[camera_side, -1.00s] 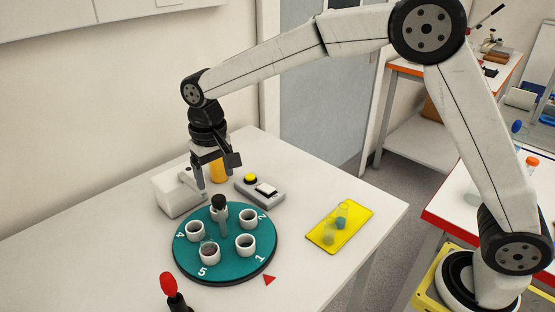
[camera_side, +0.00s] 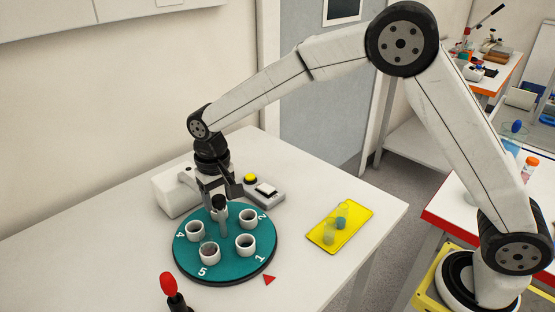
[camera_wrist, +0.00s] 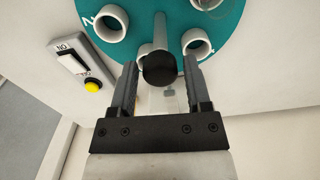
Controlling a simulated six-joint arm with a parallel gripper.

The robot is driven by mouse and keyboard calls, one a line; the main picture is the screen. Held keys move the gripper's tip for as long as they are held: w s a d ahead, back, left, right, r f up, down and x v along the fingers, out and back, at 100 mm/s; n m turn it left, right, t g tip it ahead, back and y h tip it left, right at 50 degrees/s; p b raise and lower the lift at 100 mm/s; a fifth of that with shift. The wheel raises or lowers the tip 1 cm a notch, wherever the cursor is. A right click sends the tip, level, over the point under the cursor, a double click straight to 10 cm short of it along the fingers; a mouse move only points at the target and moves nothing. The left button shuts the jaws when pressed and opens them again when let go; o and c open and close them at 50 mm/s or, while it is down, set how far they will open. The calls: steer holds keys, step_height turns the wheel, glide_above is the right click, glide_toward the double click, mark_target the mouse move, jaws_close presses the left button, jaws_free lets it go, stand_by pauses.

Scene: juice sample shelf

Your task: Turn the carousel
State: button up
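The carousel is a round teal disc (camera_side: 222,268) on the white table, with several white cups and printed numbers; 4, 5, 1 and 2 are readable. The cup near the 5 (camera_side: 209,254) looks dark inside. A grey centre post (camera_side: 222,222) with a black knob (camera_side: 219,202) rises from the disc; the knob also shows in the wrist view (camera_wrist: 160,69). My gripper (camera_side: 217,197) is at the knob, pointing down. In the wrist view my gripper (camera_wrist: 160,63) has its fingers apart, one on each side of the knob, with gaps visible.
A control box (camera_side: 262,193) with a yellow button and white switch stands behind the carousel. A white box (camera_side: 170,193) stands at left. A yellow tray (camera_side: 349,235) with small vials lies right. A red triangle (camera_side: 269,280) and a red-topped stick (camera_side: 170,284) are in front.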

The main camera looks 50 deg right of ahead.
jaws_close()
stand_by(1.2)
